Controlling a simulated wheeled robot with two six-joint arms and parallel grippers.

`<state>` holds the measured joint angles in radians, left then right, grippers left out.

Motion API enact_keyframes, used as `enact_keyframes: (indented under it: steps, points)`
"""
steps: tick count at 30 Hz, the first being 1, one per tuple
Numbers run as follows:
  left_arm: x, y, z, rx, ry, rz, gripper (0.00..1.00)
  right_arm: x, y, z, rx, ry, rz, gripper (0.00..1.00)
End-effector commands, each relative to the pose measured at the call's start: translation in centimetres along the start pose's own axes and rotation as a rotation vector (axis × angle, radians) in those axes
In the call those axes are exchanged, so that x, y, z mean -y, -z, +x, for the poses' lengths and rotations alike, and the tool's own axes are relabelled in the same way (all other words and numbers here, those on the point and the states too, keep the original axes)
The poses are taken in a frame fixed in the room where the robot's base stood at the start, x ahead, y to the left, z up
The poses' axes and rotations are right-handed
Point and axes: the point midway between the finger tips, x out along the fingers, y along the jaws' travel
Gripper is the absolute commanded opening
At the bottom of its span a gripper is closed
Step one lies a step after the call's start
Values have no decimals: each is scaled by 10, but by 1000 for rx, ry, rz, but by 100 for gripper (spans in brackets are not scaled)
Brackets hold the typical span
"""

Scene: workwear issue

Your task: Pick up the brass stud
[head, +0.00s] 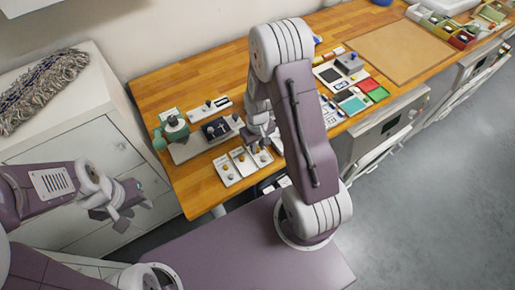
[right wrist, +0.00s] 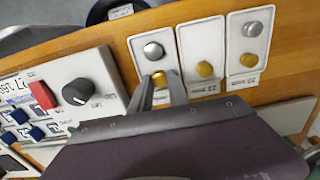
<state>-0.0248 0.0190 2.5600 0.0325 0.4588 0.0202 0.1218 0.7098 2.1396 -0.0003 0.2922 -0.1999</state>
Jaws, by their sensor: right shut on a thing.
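In the right wrist view, the brass stud (right wrist: 161,78) of the leftmost card (right wrist: 138,43) sits between the two fingers of my right gripper (right wrist: 164,92). The gripper is shut on it, and the fingers partly hide it. The silver stud (right wrist: 153,51) is just beyond. In the head view my right gripper (head: 262,141) is low over the cards, partly behind my arm. My left gripper (head: 112,217) is open and empty, off the bench at the left.
Two other cards (right wrist: 205,35) (right wrist: 248,35) stand close beside the held stud. A panel with a black knob (right wrist: 78,92) and red switch (right wrist: 42,95) is on the left. A green-and-grey device (head: 173,130) stands at the bench's left end. A brown mat (head: 400,50) lies farther back.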

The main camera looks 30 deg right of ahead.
Motion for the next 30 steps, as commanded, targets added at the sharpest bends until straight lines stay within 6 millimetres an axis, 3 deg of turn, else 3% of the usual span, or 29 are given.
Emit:
enact_keyframes:
  steps: [5,11,24,30]
  points:
    - [0,0,1,0,0,0,36,0,1,-6,-3,-1,0,0]
    - [0,0,5,0,0,0,36,0,2,-38,-7,-1,0,0]
    - [0,-2,14,0,0,0,36,-46,-83,-97,-3,-1,7,0]
    - [0,-2,14,0,0,0,36,-56,-100,-109,-1,0,1,0]
